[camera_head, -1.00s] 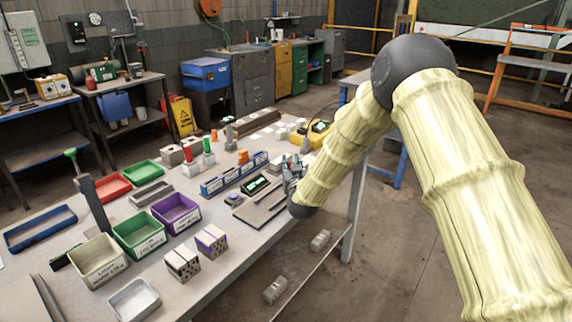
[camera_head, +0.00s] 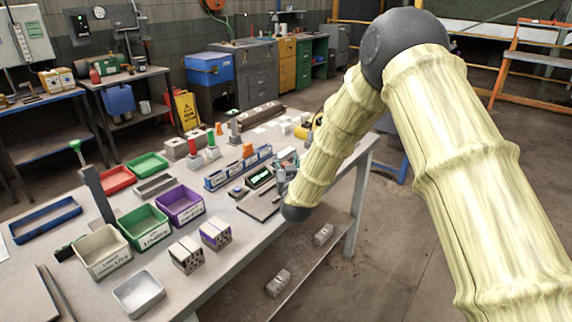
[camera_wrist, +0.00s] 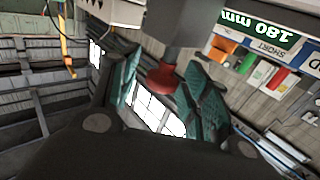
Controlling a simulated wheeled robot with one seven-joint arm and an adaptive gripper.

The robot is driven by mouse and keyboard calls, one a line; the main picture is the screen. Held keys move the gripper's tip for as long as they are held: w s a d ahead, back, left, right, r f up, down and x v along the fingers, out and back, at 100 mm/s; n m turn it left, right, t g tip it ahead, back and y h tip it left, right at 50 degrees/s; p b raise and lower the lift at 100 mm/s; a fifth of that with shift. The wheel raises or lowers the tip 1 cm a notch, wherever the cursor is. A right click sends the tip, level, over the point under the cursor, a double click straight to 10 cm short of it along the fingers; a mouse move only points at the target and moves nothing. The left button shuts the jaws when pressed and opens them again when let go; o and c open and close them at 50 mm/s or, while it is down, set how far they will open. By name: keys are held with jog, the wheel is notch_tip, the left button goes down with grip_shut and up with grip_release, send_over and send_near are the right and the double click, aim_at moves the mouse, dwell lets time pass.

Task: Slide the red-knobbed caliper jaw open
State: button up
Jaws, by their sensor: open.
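In the wrist view, a red knob (camera_wrist: 162,80) hangs on a grey stem between my gripper's two teal-padded fingers. My gripper (camera_wrist: 163,72) is open, with one finger on each side of the knob; I cannot tell whether either pad touches it. In the head view, my gripper (camera_head: 281,178) is low over the right side of the bench, beside a device with a lit green display (camera_head: 260,177). The caliper's jaw and the knob cannot be made out there, being small and partly behind my arm.
Purple (camera_head: 180,205), green (camera_head: 144,227) and cream (camera_head: 102,255) bins stand to the left, with two hollow blocks in front. A panel reading "180 mm" (camera_wrist: 262,25) shows in the wrist view.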

jog(key=s, duration=0.8)
jog(key=s+d, duration=0.1)
jog(key=s, duration=0.3)
jog(key=shift+a, duration=0.1)
